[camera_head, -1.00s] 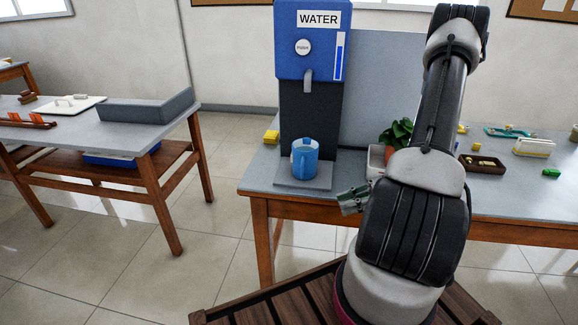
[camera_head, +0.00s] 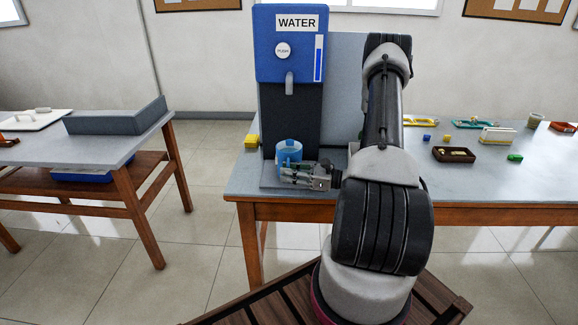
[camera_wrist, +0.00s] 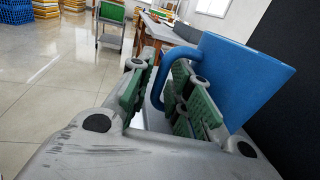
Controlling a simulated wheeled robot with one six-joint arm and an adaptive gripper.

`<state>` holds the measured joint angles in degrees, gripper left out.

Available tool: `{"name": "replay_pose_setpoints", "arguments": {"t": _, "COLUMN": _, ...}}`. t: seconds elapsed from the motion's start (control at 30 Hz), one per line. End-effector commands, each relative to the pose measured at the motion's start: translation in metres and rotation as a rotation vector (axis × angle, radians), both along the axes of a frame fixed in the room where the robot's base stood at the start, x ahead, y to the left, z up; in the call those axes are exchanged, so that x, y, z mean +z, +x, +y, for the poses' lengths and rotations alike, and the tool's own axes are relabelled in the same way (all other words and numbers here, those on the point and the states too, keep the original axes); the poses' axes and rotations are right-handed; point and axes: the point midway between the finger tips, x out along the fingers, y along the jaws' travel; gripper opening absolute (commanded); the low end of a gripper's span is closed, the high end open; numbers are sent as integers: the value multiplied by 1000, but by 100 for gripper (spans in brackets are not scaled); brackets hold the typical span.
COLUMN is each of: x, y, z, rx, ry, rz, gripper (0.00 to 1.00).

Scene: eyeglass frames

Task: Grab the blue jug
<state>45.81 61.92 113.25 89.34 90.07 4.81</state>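The blue jug (camera_head: 289,151) stands upright on the base of the water dispenser (camera_head: 289,90), below its spout. In the wrist view the jug (camera_wrist: 245,75) fills the upper right, with its handle (camera_wrist: 166,72) curving out to the left. My gripper (camera_head: 308,177) is right in front of the jug and hides its lower part. In the wrist view my gripper's green-padded fingers (camera_wrist: 168,100) are apart, with a visible gap. The handle shows in the gap between them, closer to the right finger. Whether that finger touches the jug cannot be told.
The dispenser stands on a grey table (camera_head: 285,205) with wooden legs. Another table (camera_head: 100,150) stands at the left.

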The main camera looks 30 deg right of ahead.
Motion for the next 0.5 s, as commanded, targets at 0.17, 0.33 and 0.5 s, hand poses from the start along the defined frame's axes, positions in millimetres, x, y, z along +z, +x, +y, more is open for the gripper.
{"name": "replay_pose_setpoints", "arguments": {"t": 0.17, "x": 0, "y": 4, "z": 4, "rx": 0, "ry": 0, "rz": 0, "gripper": 20}}
{"name": "replay_pose_setpoints", "arguments": {"t": 0.33, "x": 0, "y": 4, "z": 4, "rx": 0, "ry": 0, "rz": 0, "gripper": 9}}
{"name": "replay_pose_setpoints", "arguments": {"t": 0.5, "x": 0, "y": 4, "z": 4, "rx": 0, "ry": 0, "rz": 0, "gripper": 0}}
